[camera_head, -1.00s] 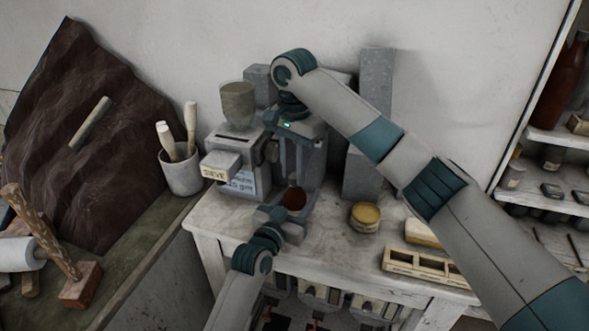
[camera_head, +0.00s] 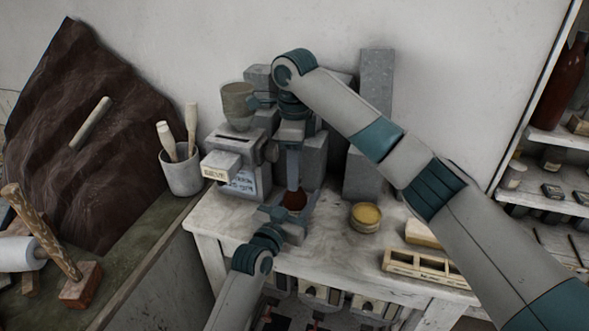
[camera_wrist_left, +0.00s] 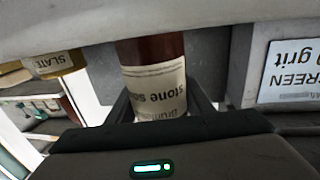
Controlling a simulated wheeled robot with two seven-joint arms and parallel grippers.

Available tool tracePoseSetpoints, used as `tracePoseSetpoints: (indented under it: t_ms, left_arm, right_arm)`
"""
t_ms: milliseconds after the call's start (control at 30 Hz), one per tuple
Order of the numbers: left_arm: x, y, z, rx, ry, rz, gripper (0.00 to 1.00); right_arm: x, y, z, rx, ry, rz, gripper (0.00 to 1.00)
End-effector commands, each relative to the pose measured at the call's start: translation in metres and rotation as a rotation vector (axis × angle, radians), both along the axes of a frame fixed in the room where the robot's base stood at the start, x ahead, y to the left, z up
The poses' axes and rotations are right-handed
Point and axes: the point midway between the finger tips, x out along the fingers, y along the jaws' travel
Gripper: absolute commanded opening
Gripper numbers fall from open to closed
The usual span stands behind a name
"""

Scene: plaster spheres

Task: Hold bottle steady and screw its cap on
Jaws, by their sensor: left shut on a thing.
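The brown bottle (camera_head: 295,199) stands upright on the white table (camera_head: 340,250). In the left wrist view the bottle (camera_wrist_left: 150,52) shows a cream label with upside-down lettering. My left gripper (camera_head: 285,212) comes in low from the front and is shut around the bottle; its fingers (camera_wrist_left: 160,105) lie on either side of it. My right gripper (camera_head: 293,180) points straight down over the bottle's top, its fingers seen edge-on. Its fingertips and the bottle's top overlap, so the cap is hidden, and I cannot tell whether they grip it.
A yellow jar (camera_head: 366,217) and a wooden tray (camera_head: 428,268) are to the right. Grey blocks (camera_head: 376,100) stand behind. A pot of tools (camera_head: 180,172) is further left.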

Motion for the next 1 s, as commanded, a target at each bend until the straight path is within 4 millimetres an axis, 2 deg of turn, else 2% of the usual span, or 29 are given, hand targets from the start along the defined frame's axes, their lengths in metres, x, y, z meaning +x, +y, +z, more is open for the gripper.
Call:
tracePoseSetpoints:
  t_ms: [267, 467, 1000]
  left_arm:
    - [0.0, 0.0, -0.002, 0.001, 0.004, -0.001, 0.0]
    - [0.0, 0.0, -0.002, 0.001, 0.004, -0.001, 0.0]
    - [0.0, 0.0, -0.002, 0.0, 0.004, -0.001, 0.0]
  right_arm:
    - [0.0, 0.0, 0.001, 0.0, 0.001, 0.002, 0.45]
    - [0.0, 0.0, 0.014, -0.001, -0.001, 0.002, 0.45]
    - [0.001, 0.0, 0.101, -0.001, -0.002, 0.0, 0.45]
